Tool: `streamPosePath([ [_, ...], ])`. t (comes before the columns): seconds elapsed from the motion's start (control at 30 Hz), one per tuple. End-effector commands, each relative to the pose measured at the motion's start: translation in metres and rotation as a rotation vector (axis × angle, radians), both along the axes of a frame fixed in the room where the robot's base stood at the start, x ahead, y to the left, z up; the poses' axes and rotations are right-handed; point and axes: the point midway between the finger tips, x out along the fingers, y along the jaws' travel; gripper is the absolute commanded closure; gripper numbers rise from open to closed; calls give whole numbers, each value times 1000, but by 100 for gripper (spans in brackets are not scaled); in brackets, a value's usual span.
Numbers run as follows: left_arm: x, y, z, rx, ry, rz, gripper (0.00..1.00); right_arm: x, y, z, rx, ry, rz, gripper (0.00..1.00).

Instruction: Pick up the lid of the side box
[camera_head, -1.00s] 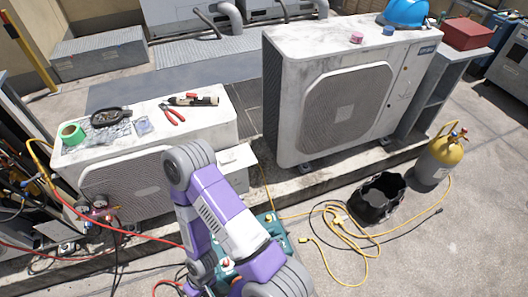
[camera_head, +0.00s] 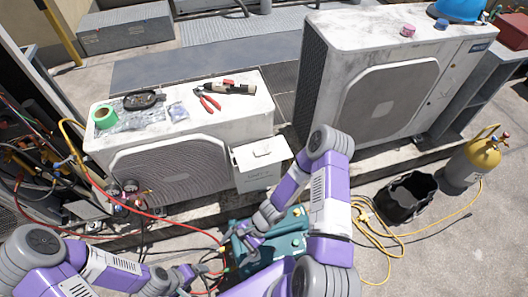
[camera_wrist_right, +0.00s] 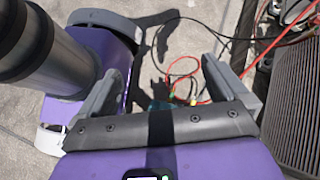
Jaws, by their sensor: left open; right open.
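The side box (camera_head: 257,175) is a small white box on the right end of the low condenser. Its lid (camera_head: 260,152) lies on top, with a small raised handle. My right gripper (camera_head: 248,243) is below the box, over the teal case, and apart from the lid. In the right wrist view my right gripper (camera_wrist_right: 165,88) is open with nothing between its fingers. My left gripper (camera_head: 203,270) is low in the head view, farther from the box, open and small. The lid does not show in the right wrist view.
The low condenser's top (camera_head: 225,118) holds green tape (camera_head: 104,117), red pliers (camera_head: 208,100) and other tools. A tall condenser (camera_head: 385,95) stands right of the box. Hoses and a teal case (camera_head: 285,240) lie in front. A black bucket (camera_head: 408,197) and yellow cylinder (camera_head: 474,160) stand right.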

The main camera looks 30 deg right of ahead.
Motion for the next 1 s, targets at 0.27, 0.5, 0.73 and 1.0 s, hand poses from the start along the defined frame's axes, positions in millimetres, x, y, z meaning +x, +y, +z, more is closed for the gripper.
streamPosePath([
  [0.27,0,0,6,0,-1,0,17,150,-61,32,429,24,-839,0],
  [0.5,0,0,10,0,-1,-1,17,222,-212,36,605,-154,-1489,0],
  [0.73,0,0,9,0,-1,-1,17,227,-279,31,623,-246,-1731,0],
  [1.0,0,0,-3,0,-1,0,17,254,-286,25,624,-252,-1746,0],
])
